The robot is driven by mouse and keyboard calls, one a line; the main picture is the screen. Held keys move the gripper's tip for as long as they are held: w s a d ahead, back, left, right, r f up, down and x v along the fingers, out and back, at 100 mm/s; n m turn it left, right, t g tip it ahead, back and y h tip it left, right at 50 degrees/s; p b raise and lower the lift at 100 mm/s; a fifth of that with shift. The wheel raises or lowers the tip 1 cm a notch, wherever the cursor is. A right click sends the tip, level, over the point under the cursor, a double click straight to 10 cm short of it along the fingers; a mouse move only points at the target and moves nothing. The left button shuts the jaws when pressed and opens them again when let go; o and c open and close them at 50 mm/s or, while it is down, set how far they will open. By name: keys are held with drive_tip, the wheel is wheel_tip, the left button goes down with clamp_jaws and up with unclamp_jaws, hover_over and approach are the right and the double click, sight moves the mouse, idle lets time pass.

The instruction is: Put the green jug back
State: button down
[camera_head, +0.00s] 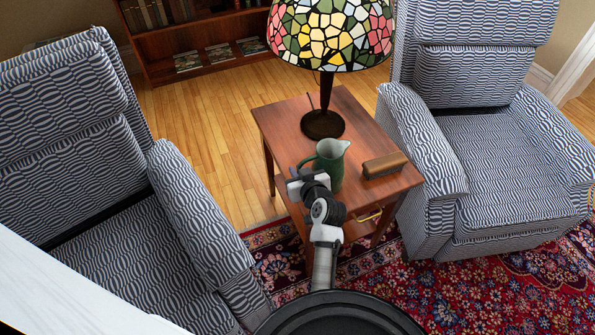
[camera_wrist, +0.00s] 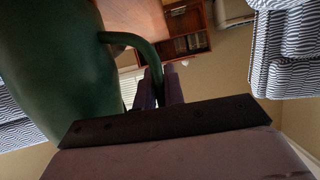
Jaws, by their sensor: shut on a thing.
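The green jug (camera_head: 331,165) is upright at the front part of the small wooden side table (camera_head: 282,118), its pale spout pointing right. I cannot tell whether its base touches the tabletop. My gripper (camera_head: 307,171) is at its left front side, shut on the handle. In the wrist view, the jug body (camera_wrist: 62,70) fills the left side, and its curved handle (camera_wrist: 140,45) runs between the two fingers of my gripper (camera_wrist: 160,88). My gripper hides the jug's lower left part in the head view.
A stained-glass lamp (camera_head: 322,122) stands behind the jug. A brown box-like object (camera_head: 384,165) lies to its right. Patterned armchairs flank the table, one left (camera_head: 200,210) and one right (camera_head: 425,150). A bookcase (camera_head: 200,45) stands behind. Little tabletop is free between jug and lamp.

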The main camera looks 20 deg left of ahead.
drive_tip(key=c, duration=1.9)
unclamp_jaws()
drive_tip(key=shift+f, duration=0.15)
drive_tip(key=shift+c, duration=0.2)
drive_tip(key=o, duration=0.4)
drive_tip(key=shift+o, duration=0.2)
